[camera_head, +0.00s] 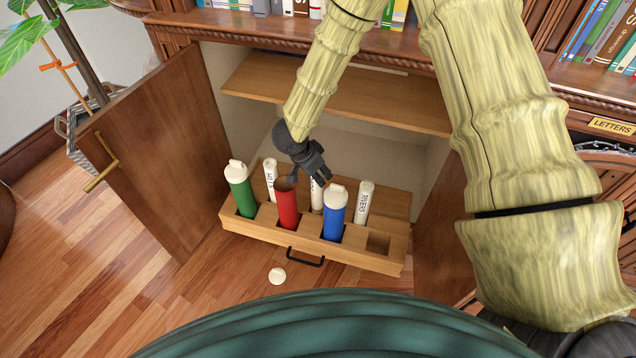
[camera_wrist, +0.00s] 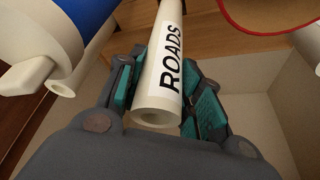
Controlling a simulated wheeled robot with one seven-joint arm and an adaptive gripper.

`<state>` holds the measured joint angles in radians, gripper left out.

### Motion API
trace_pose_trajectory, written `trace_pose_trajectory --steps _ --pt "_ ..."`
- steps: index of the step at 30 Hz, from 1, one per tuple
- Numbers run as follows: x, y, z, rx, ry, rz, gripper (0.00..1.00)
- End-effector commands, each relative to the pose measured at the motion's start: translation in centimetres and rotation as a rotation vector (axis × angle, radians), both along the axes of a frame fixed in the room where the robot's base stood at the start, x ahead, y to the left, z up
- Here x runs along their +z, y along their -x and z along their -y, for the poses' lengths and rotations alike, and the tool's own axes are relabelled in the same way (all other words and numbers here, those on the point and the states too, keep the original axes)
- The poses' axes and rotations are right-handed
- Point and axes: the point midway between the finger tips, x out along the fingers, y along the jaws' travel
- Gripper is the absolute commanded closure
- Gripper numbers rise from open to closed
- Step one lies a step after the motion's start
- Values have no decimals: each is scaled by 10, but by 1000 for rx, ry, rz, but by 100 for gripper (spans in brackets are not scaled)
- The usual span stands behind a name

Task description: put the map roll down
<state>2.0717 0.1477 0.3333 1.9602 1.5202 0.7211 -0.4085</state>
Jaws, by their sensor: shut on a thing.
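The map roll, a white paper tube marked ROADS (camera_wrist: 160,80), is between the teal-padded fingers of my gripper (camera_wrist: 155,88) in the wrist view. In the head view my gripper (camera_head: 314,172) is shut on the roll's upper end, and the roll (camera_head: 316,198) shows upright between the red tube (camera_head: 287,206) and the blue tube (camera_head: 333,217). The red tube is uncapped. The roll's lower end is hidden, so I cannot tell whether it rests in the wooden rack (camera_head: 330,255).
The rack also holds a white-capped green tube (camera_head: 241,192), a white roll (camera_head: 270,180) and a roll marked RIVERS (camera_head: 364,203). Its right front slot (camera_head: 378,244) is empty. A white cap (camera_head: 277,276) lies on the floor. A shelf (camera_head: 340,95) is above; a cabinet door (camera_head: 160,150) stands open left.

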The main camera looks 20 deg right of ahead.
Motion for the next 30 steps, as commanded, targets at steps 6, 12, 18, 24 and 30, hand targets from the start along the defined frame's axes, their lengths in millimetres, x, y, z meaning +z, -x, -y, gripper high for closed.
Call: trace_pose_trajectory --steps 6,12,18,24,30 --pt "-15 0 0 1 2 -1 92" --pt "-39 1 0 -1 2 -1 92" --pt "-40 0 0 0 1 0 92" --pt "-42 0 0 1 0 0 92" --pt "-43 0 0 0 0 0 43"
